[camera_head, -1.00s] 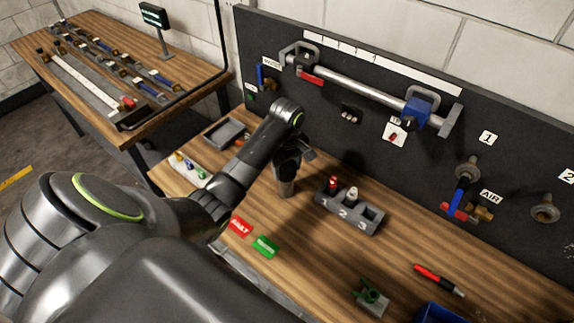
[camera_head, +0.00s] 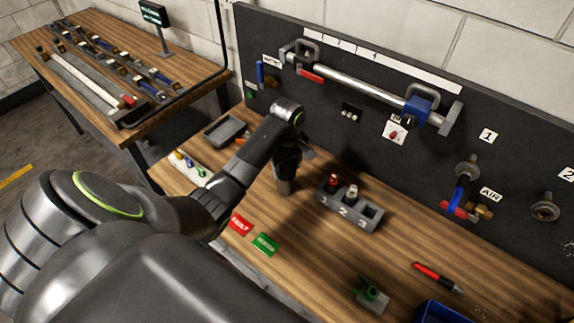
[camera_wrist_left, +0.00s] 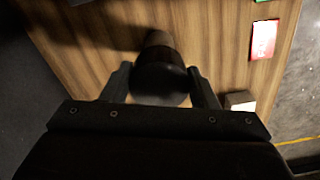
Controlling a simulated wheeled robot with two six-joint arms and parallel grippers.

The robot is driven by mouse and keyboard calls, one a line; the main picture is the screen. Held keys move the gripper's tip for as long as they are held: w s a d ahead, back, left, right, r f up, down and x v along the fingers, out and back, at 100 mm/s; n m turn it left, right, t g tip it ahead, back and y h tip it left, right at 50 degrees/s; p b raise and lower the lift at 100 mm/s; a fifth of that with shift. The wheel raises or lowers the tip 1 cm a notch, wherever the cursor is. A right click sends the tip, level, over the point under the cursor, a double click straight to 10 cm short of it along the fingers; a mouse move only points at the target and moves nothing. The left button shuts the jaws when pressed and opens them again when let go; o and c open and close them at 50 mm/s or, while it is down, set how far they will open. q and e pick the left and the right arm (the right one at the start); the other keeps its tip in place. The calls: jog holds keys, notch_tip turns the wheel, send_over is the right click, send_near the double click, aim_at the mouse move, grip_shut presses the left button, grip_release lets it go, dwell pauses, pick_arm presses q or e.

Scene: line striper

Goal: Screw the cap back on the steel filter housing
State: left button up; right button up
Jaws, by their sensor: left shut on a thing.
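The steel filter housing (camera_head: 285,187) stands on the wooden bench, directly below my left gripper (camera_head: 287,168). In the left wrist view, my left gripper (camera_wrist_left: 161,85) has a finger on each side of a dark round cap (camera_wrist_left: 160,78) and is shut on it. The housing shows as a brownish body (camera_wrist_left: 158,40) just beyond the cap. The cap appears in line with the housing; the seam and thread are too dark to judge. My right gripper is in neither current view.
A dark numbered holder (camera_head: 350,212) with red and pale pieces stands just right of the housing. Red (camera_head: 240,225) and green (camera_head: 265,244) cards lie in front. A grey tray (camera_head: 225,131) lies behind left. A dark panel with pipework rises behind the bench.

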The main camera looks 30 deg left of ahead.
pick_arm(q)
jog(key=shift+f, duration=0.1)
jog(key=o, duration=1)
jog(key=shift+c, duration=0.5)
jog(key=n, duration=0.3)
jog(key=shift+n, duration=0.4)
jog(key=n, duration=1.4)
jog(key=shift+n, duration=0.3)
